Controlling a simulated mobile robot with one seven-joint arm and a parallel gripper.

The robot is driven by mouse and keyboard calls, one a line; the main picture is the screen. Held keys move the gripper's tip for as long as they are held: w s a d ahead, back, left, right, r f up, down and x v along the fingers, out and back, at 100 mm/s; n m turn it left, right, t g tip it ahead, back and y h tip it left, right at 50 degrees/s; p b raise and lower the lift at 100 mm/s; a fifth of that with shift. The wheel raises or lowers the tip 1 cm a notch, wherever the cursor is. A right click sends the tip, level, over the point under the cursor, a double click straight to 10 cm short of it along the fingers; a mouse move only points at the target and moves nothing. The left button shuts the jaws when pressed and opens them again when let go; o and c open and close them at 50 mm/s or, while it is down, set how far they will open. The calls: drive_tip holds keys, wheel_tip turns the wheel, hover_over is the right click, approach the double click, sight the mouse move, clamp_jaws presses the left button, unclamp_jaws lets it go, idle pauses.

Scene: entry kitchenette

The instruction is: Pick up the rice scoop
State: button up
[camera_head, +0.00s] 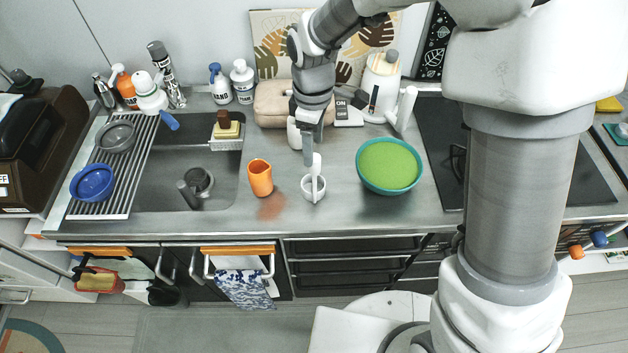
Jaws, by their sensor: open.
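A white rice scoop (316,172) stands upright in a small white cup (307,195) on the counter. Its upper end rises above the rim of the cup. My gripper (309,157) points down from above, right at the upper end of the scoop. The gripper is open. The fingers overlap the scoop's top in this view, so I cannot tell whether they touch it or are around it.
An orange cup (260,178) stands left of the white cup, and a teal bowl with green contents (389,166) stands to the right. A sink (218,190) lies further left. A white kettle (381,85) and a beige bag (270,105) are behind.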

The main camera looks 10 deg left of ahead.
sight(314, 173)
drive_tip(key=f, duration=0.4)
drive_tip(key=shift+s+f+p, duration=0.1)
drive_tip(key=shift+s+p, duration=0.25)
drive_tip(key=shift+p, duration=0.05)
drive_tip(key=shift+f, duration=0.55)
clamp_jaws()
